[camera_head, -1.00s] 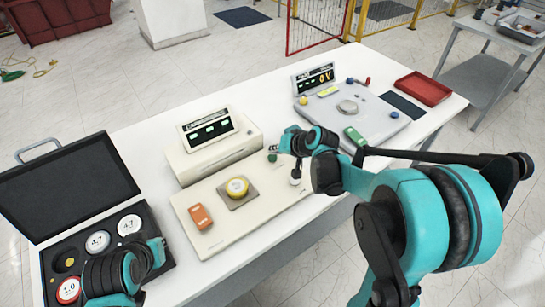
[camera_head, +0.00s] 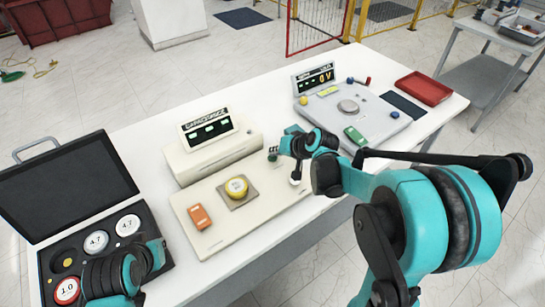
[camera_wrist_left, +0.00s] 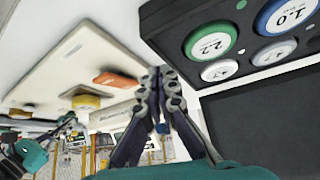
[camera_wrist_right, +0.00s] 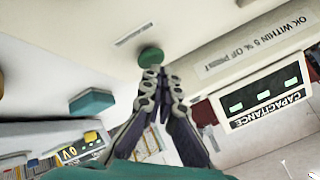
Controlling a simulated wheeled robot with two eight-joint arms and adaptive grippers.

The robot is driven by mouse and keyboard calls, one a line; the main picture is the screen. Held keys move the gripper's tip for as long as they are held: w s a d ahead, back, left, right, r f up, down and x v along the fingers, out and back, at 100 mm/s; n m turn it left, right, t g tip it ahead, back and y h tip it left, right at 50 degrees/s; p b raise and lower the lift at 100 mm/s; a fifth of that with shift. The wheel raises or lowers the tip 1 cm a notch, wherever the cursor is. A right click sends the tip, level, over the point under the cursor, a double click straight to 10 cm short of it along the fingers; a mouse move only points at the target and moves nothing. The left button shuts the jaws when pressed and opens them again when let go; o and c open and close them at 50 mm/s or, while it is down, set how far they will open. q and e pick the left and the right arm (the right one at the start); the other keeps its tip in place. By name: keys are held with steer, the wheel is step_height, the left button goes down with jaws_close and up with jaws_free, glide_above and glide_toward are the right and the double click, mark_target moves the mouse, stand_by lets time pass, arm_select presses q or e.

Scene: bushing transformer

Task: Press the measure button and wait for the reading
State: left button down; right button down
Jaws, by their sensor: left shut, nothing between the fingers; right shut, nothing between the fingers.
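The green measure button (camera_head: 272,157) is on the cream capacitance meter (camera_head: 222,235), near its right side. The meter's display (camera_head: 209,130) shows small green marks that I cannot read. A yellow part (camera_head: 237,187) sits on the meter's square plate. My right gripper (camera_head: 273,149) is shut and empty, with its tips at the button. In the right wrist view the shut fingertips (camera_wrist_right: 156,72) overlap the near edge of the green button (camera_wrist_right: 151,56); I cannot tell whether they touch it. My left gripper (camera_wrist_left: 160,74) is shut and empty; its tips show in the left wrist view.
An orange item (camera_head: 200,217) lies on the meter's left. An open black case (camera_head: 48,252) with round labelled pieces is at the left. A grey voltage unit (camera_head: 377,122) reading 0 V, with a green item (camera_head: 355,136), stands right. A red tray (camera_head: 424,88) is at the far right.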

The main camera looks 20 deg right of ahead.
mark_target(274, 158)
arm_select(q)
steer(key=shift+f+b, duration=0.35)
arm_select(e)
steer(key=shift+f, duration=0.4)
arm_select(q)
steer(key=shift+r, duration=0.1)
arm_select(e)
steer(key=shift+r, duration=0.1)
arm_select(q)
steer(key=shift+r+p, duration=0.65)
steer(key=shift+p, duration=0.15)
arm_select(e)
steer(key=shift+r, duration=0.85)
